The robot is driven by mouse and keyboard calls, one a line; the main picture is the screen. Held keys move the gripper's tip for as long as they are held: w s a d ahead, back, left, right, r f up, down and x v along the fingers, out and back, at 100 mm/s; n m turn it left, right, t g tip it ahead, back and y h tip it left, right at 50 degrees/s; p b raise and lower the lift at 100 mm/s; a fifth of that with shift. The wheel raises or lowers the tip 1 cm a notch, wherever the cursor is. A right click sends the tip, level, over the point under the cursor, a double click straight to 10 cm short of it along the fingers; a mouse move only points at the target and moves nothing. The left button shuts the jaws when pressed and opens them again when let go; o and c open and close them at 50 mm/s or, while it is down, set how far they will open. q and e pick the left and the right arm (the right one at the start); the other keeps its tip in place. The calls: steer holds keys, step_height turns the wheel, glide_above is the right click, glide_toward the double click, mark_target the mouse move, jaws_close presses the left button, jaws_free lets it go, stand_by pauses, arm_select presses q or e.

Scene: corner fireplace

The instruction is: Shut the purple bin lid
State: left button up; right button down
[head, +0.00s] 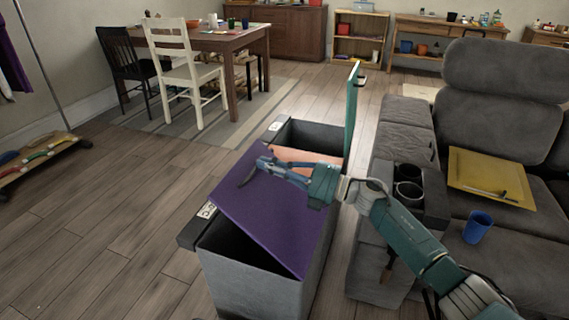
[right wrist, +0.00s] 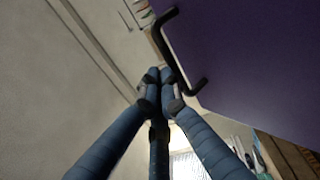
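The purple lid (head: 268,215) is partly open over the near section of a grey bin (head: 250,285). Its right edge is low at the bin and its left edge is raised, leaving a dark gap at the near side. A dark bar handle (head: 247,177) is at its left edge; the handle also shows in the right wrist view (right wrist: 178,52). My right gripper (head: 264,163) is over the lid, beside the handle. In the right wrist view its fingertips (right wrist: 160,82) are together and look empty; I cannot tell whether they touch the handle. My left gripper is not in view.
A salmon lid (head: 308,156) and an upright green lid (head: 352,110) belong to farther bin sections. A grey sofa (head: 405,135) with a yellow tray (head: 480,170) and blue cup (head: 478,228) stands close on the right. The wooden floor (head: 120,225) left of the bin is clear.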

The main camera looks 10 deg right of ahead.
mark_target(246, 171)
steer(key=shift+g+h, duration=0.7)
steer(key=shift+h, duration=0.1)
steer(key=w+a+f, duration=0.1)
steer(key=a+f, duration=0.1)
steer(key=w+a+f, duration=0.2)
steer(key=shift+w+a, duration=0.1)
steer(key=shift+a, duration=0.1)
arm_select(q)
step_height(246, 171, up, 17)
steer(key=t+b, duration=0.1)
steer(key=b, duration=0.4)
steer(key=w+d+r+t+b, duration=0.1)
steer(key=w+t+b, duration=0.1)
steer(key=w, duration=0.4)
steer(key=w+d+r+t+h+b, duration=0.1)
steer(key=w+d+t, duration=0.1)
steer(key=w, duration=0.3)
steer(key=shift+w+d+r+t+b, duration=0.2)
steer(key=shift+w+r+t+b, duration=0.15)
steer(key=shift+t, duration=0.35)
arm_select(e)
steer(key=w+a+f, duration=0.2)
steer(key=a+f, duration=0.1)
steer(key=f, duration=0.3)
steer(key=w+a+f+h, duration=0.1)
steer(key=w+a+f, duration=0.1)
steer(key=f, duration=0.5)
steer(key=shift+a, duration=0.5)
